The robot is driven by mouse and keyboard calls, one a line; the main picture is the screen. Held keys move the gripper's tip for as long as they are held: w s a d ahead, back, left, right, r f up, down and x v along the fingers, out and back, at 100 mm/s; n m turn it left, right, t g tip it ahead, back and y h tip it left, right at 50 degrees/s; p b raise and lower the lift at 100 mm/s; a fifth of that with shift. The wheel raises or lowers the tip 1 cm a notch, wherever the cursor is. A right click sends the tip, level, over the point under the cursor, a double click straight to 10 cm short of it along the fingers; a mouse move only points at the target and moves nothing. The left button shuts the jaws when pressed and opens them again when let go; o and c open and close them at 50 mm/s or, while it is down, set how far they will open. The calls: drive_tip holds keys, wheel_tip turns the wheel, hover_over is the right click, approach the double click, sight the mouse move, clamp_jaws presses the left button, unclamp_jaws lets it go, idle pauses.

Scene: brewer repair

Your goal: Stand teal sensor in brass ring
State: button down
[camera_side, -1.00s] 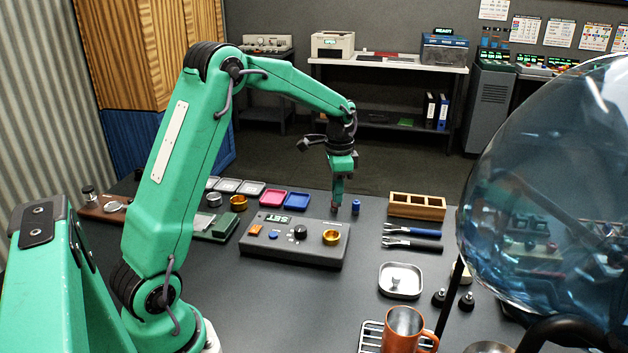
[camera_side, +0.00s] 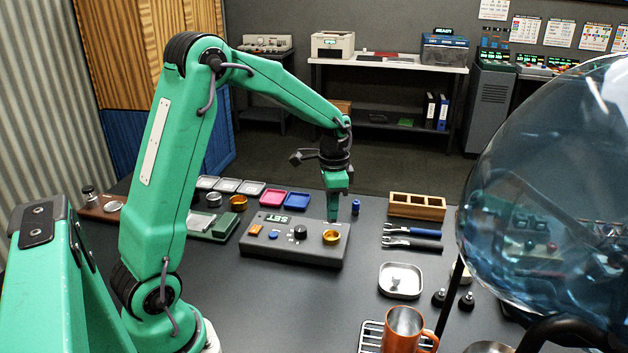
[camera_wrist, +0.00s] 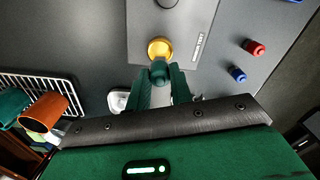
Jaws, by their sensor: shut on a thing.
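The teal sensor (camera_wrist: 159,70) shows as a round teal end between my fingertips in the wrist view. My gripper (camera_wrist: 160,78) is shut on it. The brass ring (camera_wrist: 159,47) is a gold cup-like ring on the grey control box, just beyond the sensor in that view. In the side view the brass ring (camera_side: 331,238) is at the box's right part, and my gripper (camera_side: 333,212) points down just above and behind it. The sensor is hard to tell from the green fingers there. I cannot tell the exact gap between sensor and ring.
The grey box (camera_side: 285,250) also carries a black knob (camera_side: 300,232). A wooden rack (camera_side: 416,205), blue-handled tools (camera_side: 412,243), a metal tray (camera_side: 400,281) and a copper mug (camera_side: 404,328) are to the right.

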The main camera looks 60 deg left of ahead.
sight(332, 223)
drive_tip(key=shift+f, duration=1.6)
drive_tip(key=shift+f, duration=1.25)
idle(2.1)
drive_tip(key=c, duration=0.8)
unclamp_jaws()
drive_tip(key=shift+o, duration=0.2)
drive_tip(key=shift+r, duration=0.1)
drive_tip(key=shift+r, duration=4.1)
